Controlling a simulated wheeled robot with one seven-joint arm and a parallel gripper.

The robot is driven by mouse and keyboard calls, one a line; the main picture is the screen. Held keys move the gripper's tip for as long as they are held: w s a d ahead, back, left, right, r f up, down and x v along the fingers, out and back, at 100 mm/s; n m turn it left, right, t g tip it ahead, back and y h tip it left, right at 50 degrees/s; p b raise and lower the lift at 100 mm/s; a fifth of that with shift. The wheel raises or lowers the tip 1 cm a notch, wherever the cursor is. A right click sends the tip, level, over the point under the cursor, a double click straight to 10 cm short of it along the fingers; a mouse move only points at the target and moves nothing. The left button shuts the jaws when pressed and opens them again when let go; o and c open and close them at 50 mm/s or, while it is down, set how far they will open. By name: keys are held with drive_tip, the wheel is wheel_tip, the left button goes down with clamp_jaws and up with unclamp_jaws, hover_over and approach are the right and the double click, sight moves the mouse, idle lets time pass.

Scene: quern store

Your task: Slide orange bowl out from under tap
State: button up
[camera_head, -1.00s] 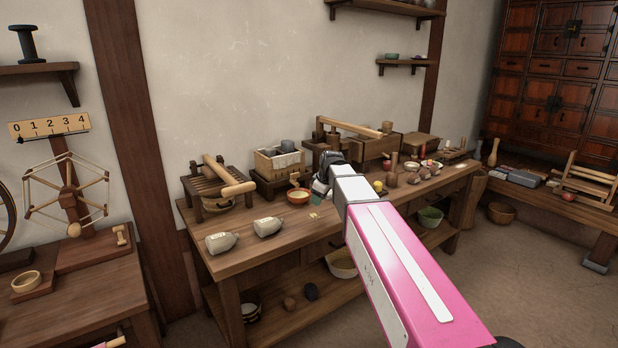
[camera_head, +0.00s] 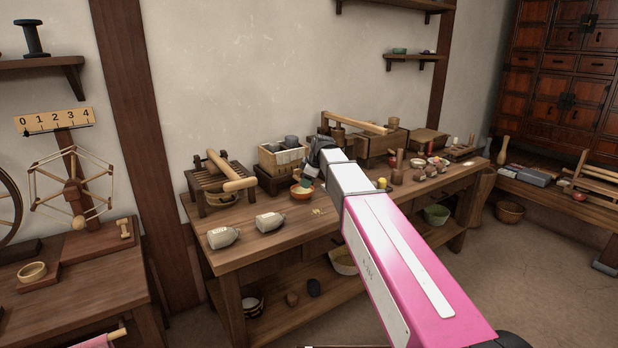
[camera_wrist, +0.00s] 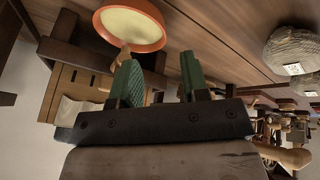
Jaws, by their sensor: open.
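My gripper (camera_head: 307,184) is at the bowl's back right in the head view. In the wrist view my gripper (camera_wrist: 160,76) has its green fingers apart with nothing between them. Whether a finger touches the bowl is unclear.
The light box (camera_head: 282,158) stands behind the bowl. A wooden press-like frame (camera_head: 222,178) stands left. Small items crowd the right. Bare wood lies in front of the bowl.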

sight(299, 197)
drive_tip(key=x, duration=0.8)
drive_tip(key=shift+w+a+f, duration=0.1)
drive_tip(key=shift+f, duration=0.15)
clamp_jaws()
